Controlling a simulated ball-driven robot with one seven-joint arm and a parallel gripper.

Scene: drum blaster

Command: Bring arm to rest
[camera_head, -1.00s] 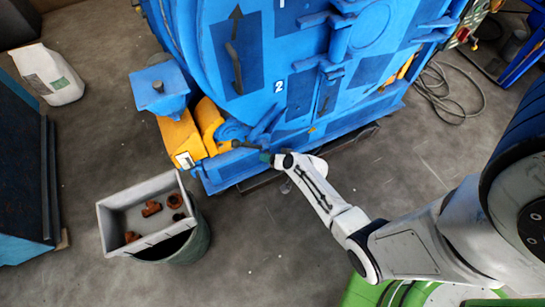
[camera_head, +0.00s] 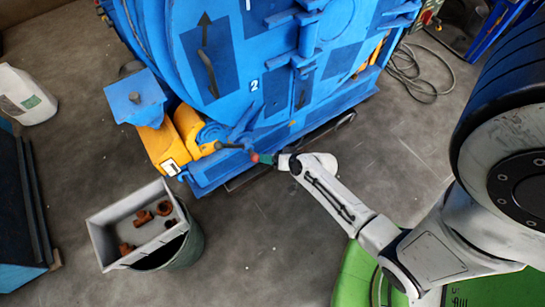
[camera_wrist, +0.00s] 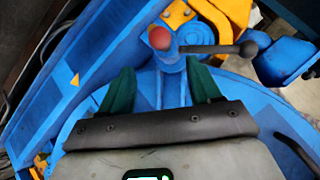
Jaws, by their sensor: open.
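My arm reaches from the right in the head view and ends in my gripper (camera_head: 264,159), by the lower front edge of the blue drum blaster (camera_head: 275,60). In the wrist view my gripper (camera_wrist: 162,88) shows two green fingers, spread apart with nothing between them. Beyond the fingertips is a dark lever with a red knob (camera_wrist: 160,38) at one end and a black ball at the other. The lever (camera_head: 232,147) also shows in the head view, just left of my gripper. The fingers are apart from the lever in the wrist view.
A grey bin (camera_head: 115,212) holding several rusty brown pipe fittings (camera_head: 143,218) rests on a dark round bucket (camera_head: 190,250) at lower left. A white bag (camera_head: 28,95) lies at far left. Cables (camera_head: 412,75) lie on the floor at upper right. The floor between bin and arm is clear.

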